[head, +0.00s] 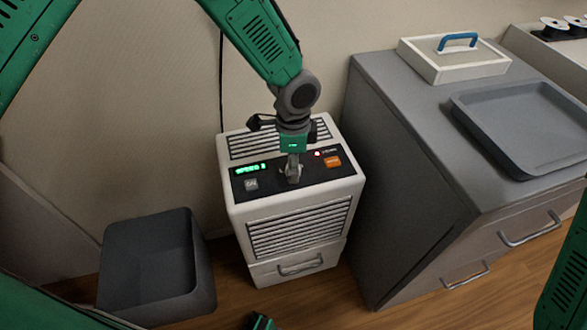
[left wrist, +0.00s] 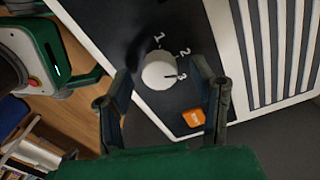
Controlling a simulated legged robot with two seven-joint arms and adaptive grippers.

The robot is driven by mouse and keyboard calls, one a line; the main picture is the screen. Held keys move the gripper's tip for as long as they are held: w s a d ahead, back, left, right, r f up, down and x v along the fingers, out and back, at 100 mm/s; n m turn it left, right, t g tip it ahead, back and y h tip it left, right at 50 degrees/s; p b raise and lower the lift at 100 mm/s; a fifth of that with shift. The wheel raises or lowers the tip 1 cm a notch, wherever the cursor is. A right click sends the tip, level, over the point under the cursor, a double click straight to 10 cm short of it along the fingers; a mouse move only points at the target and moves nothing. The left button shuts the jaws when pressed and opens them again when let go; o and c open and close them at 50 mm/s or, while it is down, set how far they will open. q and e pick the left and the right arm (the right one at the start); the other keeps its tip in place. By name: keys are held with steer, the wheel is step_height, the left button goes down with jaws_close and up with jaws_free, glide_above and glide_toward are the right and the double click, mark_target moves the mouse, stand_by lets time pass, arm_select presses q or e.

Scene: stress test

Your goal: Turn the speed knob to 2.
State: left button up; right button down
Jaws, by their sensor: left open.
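The speed knob (left wrist: 158,74) is a round, pale knob on a black panel, with the marks 1, 2 and 3 beside it. Its dark pointer line lies toward the 3. In the left wrist view my left gripper (left wrist: 162,82) is open, with one finger on each side of the knob and a gap showing on both sides. In the head view my left gripper (head: 292,172) reaches down to the panel of the white machine (head: 300,215) and hides most of the knob. A green display (head: 250,168) is lit; its number is too small to read surely.
An orange button (head: 332,161) and a grey ON button (head: 251,184) flank the knob. A dark bin (head: 150,262) stands at left.

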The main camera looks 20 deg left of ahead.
arm_select(q)
steer(key=shift+f, duration=0.4)
steer(key=c, duration=1.1)
steer(key=n+p, duration=0.1)
steer(key=p, duration=0.1)
steer(key=n+p, duration=0.2)
steer(key=p, duration=0.1)
steer(key=shift+r+n, duration=0.25)
steer(key=shift+n, duration=0.05)
steer(key=shift+c, duration=0.2)
steer(key=shift+w+f+n+p, duration=0.1)
steer(key=shift+f+n+p, duration=0.15)
steer(key=shift+n, duration=0.45)
